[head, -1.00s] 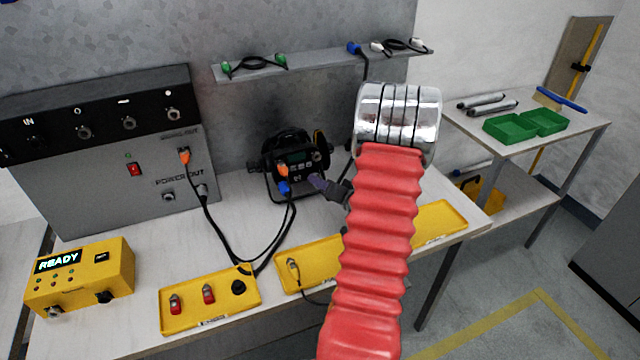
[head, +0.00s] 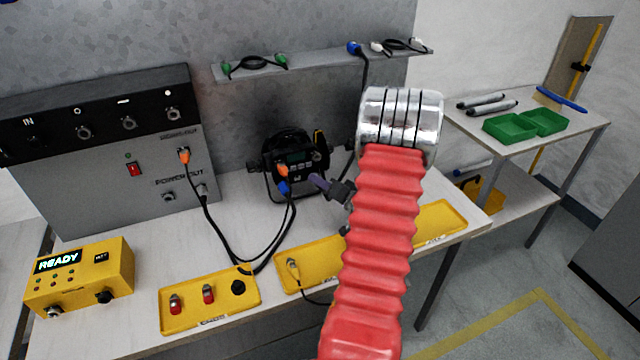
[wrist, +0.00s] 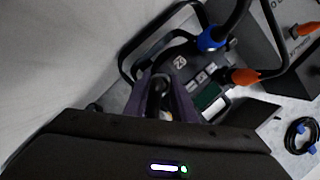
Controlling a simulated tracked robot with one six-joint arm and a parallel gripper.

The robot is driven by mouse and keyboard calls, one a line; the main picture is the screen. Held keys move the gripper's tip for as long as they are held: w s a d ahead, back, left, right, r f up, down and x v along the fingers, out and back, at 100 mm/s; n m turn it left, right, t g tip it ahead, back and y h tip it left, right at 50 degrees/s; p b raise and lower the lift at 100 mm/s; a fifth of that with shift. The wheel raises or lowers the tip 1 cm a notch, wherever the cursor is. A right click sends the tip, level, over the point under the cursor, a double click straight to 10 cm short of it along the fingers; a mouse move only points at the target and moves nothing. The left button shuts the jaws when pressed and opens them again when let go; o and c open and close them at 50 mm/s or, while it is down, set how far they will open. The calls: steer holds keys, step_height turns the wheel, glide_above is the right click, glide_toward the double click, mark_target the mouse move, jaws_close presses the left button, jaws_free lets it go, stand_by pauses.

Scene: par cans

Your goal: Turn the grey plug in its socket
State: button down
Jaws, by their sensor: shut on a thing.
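The par can (head: 290,150) stands on the bench below the shelf, its rear panel facing me. An orange plug (head: 282,169) and a blue plug (head: 284,187) sit in that panel. In the wrist view the blue plug (wrist: 212,40) and orange plug (wrist: 243,76) are beside my gripper (wrist: 160,88). Its two purple-dark fingers are closed around a small grey piece, seemingly the grey plug (wrist: 158,84), at the panel. The fingers hide most of it, so its turn angle is unclear.
A grey power box (head: 120,170) stands left, with cables running to the par can. A yellow READY box (head: 80,275) and yellow trays (head: 225,312) lie along the front. My red arm covers part of the right trays. A shelf (head: 320,66) with cables hangs above.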

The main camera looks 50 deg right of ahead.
stand_by(0.3)
steer(key=c, duration=1.4)
jaws_free()
steer(key=v, duration=1.3)
steer(key=shift+s, duration=0.4)
steer(key=shift+a, duration=0.1)
